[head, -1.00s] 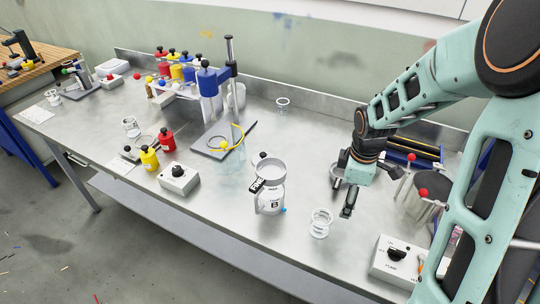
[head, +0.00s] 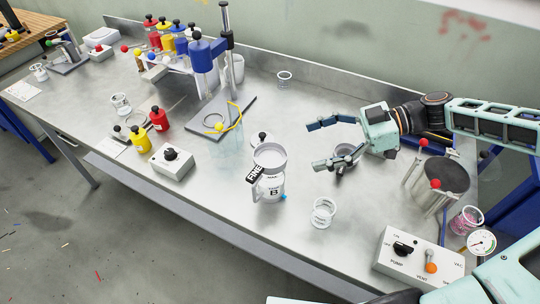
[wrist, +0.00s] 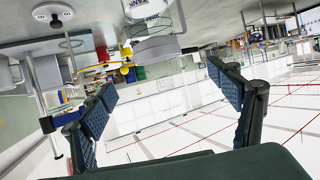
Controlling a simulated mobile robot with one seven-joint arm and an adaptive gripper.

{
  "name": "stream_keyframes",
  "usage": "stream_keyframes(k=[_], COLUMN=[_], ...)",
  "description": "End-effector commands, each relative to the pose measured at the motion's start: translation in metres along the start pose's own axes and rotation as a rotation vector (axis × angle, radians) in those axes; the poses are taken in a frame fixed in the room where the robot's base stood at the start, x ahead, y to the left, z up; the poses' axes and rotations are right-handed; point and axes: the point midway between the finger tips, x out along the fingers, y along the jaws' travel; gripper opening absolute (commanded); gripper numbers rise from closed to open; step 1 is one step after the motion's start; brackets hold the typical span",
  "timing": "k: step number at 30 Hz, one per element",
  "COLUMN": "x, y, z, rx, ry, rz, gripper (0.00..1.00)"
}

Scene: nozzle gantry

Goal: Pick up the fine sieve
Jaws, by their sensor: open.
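The fine sieve (head: 270,156) is a round grey-rimmed ring with a black tag marked FINE (head: 253,173). It sits on top of a white jar marked B (head: 269,188) near the middle of the bench. My gripper (head: 318,146) is to the right of the sieve, open and empty, with its fingers pointing left toward it. A gap remains between the fingertips and the sieve rim. In the wrist view, the spread fingers (wrist: 165,103) frame an upside-down scene; a pale round object shows at the top middle, but I cannot tell whether it is the sieve.
A stand with a yellow ring (head: 235,115) rises behind left. A pump control box (head: 405,255) and a red-knobbed fixture (head: 446,178) are right.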

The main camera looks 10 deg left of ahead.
Motion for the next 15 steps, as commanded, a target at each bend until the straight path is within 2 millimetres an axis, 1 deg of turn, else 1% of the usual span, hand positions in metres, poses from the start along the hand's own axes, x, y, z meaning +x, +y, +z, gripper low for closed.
stream_keyframes(k=[3, 6, 9, 13, 15], x=[0.02, 0.036, 0.046, 0.054, 0.063], y=[-0.001, -0.001, 0.0, 0.0, 0.0], z=[-0.002, -0.002, -0.001, -0.002, -0.003], rx=[-0.003, -0.002, -0.002, -0.001, 0.0], ry=[0.005, 0.003, 0.002, 0.001, 0.002], rz=[-0.005, -0.005, -0.003, -0.003, -0.006], gripper=[0.82, 0.82, 0.82, 0.82, 0.82])
